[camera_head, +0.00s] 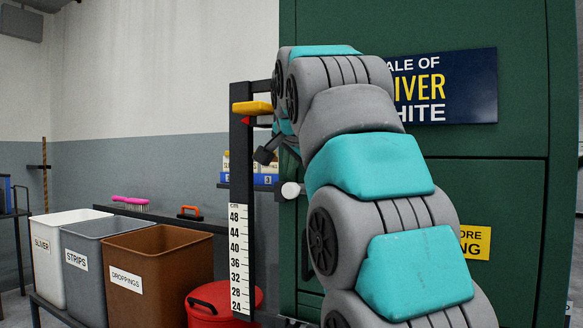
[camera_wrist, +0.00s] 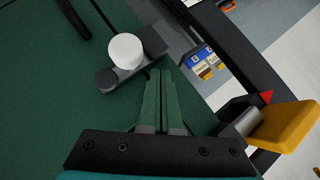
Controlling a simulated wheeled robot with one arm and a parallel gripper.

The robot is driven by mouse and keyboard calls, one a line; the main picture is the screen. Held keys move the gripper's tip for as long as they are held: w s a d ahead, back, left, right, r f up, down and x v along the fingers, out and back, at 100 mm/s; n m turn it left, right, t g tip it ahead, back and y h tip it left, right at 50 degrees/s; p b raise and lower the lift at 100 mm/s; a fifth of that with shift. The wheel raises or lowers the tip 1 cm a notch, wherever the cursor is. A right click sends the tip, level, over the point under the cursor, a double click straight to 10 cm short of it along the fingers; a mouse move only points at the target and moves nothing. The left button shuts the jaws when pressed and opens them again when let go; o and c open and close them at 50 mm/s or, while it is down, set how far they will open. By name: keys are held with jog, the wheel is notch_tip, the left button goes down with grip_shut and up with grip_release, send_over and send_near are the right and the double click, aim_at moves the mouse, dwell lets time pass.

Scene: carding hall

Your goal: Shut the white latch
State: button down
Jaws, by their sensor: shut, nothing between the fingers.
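The white latch (camera_wrist: 126,50) shows in the wrist view as a round white knob on a short dark grey bar, set on the green cabinet near its edge. The bar lies slanted, with one end at a grey block by the edge. In the head view the white knob (camera_head: 291,190) sits just left of my arm. My gripper (camera_wrist: 160,78) is shut and empty. Its green fingers point toward the cabinet just below and right of the knob, with a small gap to it in the picture. In the head view my arm hides most of the gripper.
A yellow handle (camera_wrist: 285,127) on a dark upright frame with a red pointer stands close to the right of my gripper; the handle also shows in the head view (camera_head: 252,107). A brown bin (camera_head: 158,270) and a red bucket (camera_head: 222,303) stand at lower left.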

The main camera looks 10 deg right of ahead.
dwell(0.5)
jog(key=v, duration=0.7)
jog(key=shift+s+r, duration=0.2)
jog(key=shift+s, duration=0.15)
